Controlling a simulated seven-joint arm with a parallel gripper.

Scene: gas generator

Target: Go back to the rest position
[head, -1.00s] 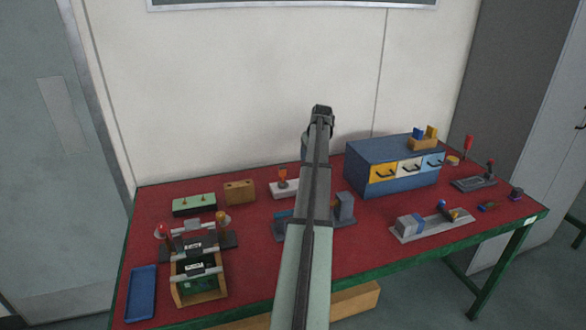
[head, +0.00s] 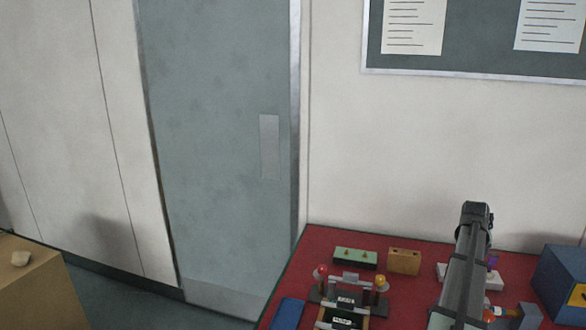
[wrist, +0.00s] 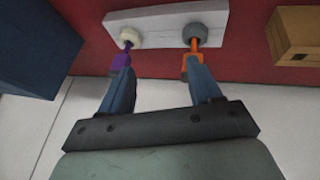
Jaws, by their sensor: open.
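My gripper (wrist: 157,77) is open in the wrist view, its two blue-grey fingers spread with nothing between them. Beyond its tips lies a white base (wrist: 164,27) with a purple-stemmed piece (wrist: 121,60) on the left and an orange-stemmed piece (wrist: 193,60) on the right. The fingers overlap these stems in the picture; I cannot tell how far above them they are. In the head view my arm rises at the lower right, and its fingers are not discernible. The white base (head: 441,270) is partly hidden behind my arm.
The red table (head: 420,285) also bears a green block (head: 355,257), a wooden block (head: 404,262), a blue tray (head: 287,314), a lamp fixture (head: 345,299) and a blue drawer cabinet (head: 562,275). A brown box (head: 30,285) stands far left. A grey door (head: 220,150) is behind.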

